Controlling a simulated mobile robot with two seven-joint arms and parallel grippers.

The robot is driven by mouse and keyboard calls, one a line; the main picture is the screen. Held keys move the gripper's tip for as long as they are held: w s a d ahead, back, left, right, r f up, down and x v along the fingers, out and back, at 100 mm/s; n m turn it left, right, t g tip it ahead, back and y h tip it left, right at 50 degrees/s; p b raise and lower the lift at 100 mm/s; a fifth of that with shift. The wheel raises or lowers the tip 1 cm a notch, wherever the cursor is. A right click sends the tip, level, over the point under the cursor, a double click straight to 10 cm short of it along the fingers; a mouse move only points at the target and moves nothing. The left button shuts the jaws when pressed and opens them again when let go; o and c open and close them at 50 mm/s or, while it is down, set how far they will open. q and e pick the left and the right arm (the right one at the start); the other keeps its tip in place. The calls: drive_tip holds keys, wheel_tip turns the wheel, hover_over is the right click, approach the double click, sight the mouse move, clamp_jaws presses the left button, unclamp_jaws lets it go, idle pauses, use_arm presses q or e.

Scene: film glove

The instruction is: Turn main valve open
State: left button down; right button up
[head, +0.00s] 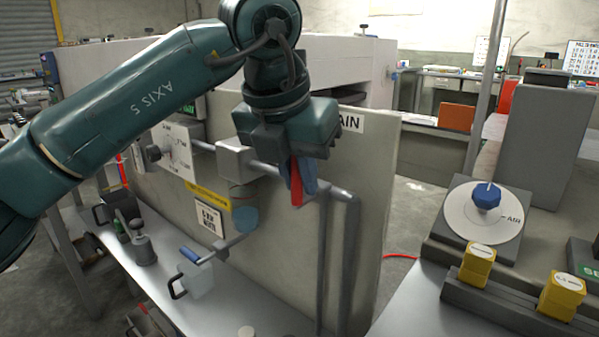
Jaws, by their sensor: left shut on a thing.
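A panel (370,205) carries a grey pipe (345,196) that bends down at its right side. A sign (351,122) on the panel shows the letters "AIN"; its left part is hidden behind my gripper. My left gripper (301,188) is in front of the pipe, pointing down, and is shut on a red handle (296,186), which seems to be the main valve's lever. The handle hangs roughly downward between the fingers. The valve body behind it is mostly hidden by the gripper. My right gripper is not in view.
On the right bench are a blue AIR knob (486,196) and yellow blocks (477,264).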

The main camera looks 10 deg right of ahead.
use_arm(q)
drive_tip(key=shift+w+a+r+g+h+p, duration=0.1)
drive_tip(key=shift+w+a+g+h+p, duration=0.15)
drive_tip(key=shift+g+p, duration=0.2)
drive_tip(key=shift+w+a+n+g+h+p, duration=0.15)
drive_tip(key=shift+w+n+g+h+p, duration=0.05)
drive_tip(key=shift+g+h+p, duration=0.3)
drive_tip(key=shift+w+a+n+g+h+p, duration=0.1)
drive_tip(key=shift+w+n+g+h+p, duration=0.1)
drive_tip(key=shift+g+h+p, duration=0.25)
drive_tip(key=shift+w+a+f+n+g+h+p, duration=0.15)
drive_tip(key=shift+f+g+h+p, duration=0.1)
drive_tip(key=shift+g+h+p, duration=0.25)
drive_tip(key=shift+w+a+f+n+g+h+p, duration=0.1)
drive_tip(key=shift+w+f+n+g+h+p, duration=0.1)
drive_tip(key=shift+g+h+p, duration=0.25)
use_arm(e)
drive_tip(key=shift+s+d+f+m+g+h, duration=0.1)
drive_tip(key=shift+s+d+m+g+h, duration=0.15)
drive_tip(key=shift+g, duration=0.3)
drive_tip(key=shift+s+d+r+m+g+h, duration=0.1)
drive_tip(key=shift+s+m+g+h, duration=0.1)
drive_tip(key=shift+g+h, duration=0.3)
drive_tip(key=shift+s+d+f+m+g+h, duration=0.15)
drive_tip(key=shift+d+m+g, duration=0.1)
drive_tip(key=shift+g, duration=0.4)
use_arm(q)
drive_tip(key=c, duration=1.4)
unclamp_jaws()
drive_tip(key=shift+f, duration=0.1)
